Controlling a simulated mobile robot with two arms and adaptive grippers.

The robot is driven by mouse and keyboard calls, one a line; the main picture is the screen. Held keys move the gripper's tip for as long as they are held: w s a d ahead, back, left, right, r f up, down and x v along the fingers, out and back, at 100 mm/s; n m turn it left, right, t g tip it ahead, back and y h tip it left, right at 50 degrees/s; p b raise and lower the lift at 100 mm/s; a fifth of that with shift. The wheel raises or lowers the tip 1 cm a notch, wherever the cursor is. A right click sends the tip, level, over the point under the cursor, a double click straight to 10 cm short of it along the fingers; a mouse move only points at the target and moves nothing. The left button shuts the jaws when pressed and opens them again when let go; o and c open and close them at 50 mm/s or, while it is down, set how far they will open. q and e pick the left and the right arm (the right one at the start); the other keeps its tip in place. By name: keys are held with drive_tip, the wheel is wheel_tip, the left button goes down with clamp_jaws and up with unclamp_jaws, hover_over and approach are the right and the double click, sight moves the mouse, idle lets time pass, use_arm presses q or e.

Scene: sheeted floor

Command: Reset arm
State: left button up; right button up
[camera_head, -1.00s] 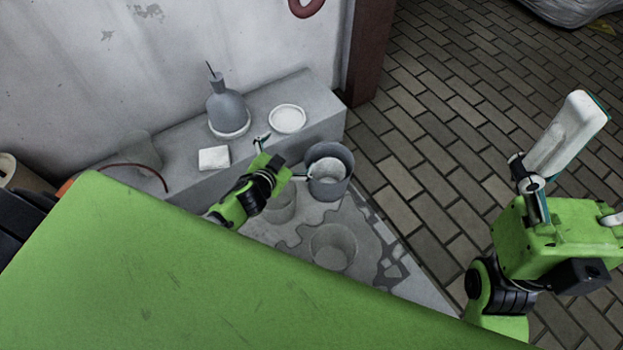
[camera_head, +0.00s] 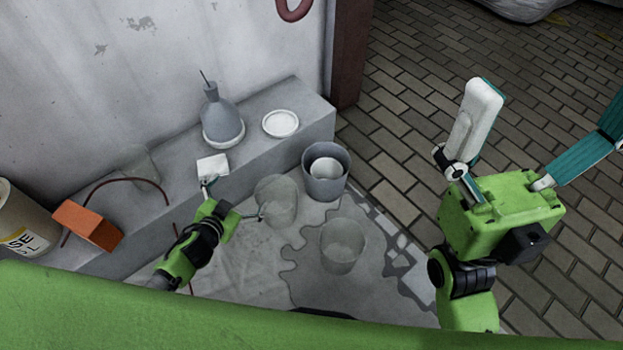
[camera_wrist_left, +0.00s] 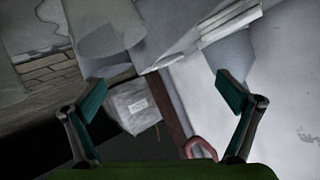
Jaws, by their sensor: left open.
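My left gripper (camera_head: 235,199) is open and empty in the head view, with its two fingers spread. It is left of a clear cup (camera_head: 276,200), one fingertip close to the cup's rim in the picture; I cannot tell whether they touch. In the left wrist view the open fingers (camera_wrist_left: 163,94) have nothing between them up close. My right gripper (camera_head: 550,105) is on the right of the head view, over the brick paving. Its fingers are spread wide, with nothing between them; the right finger runs out of the frame.
A grey bucket (camera_head: 340,190) holds a white container. Another clear cup (camera_head: 343,247) stands in front. A ledge (camera_head: 318,112) bears a grey flask (camera_head: 222,112), a white dish (camera_head: 280,123), a white block (camera_head: 212,168) and an orange brick (camera_head: 88,224). Open paving (camera_head: 420,130) lies right.

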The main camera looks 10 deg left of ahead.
use_arm(q)
drive_tip(key=shift+s+a+f, duration=0.1)
drive_tip(key=shift+s+a, duration=0.2)
drive_tip(key=shift+s, duration=0.1)
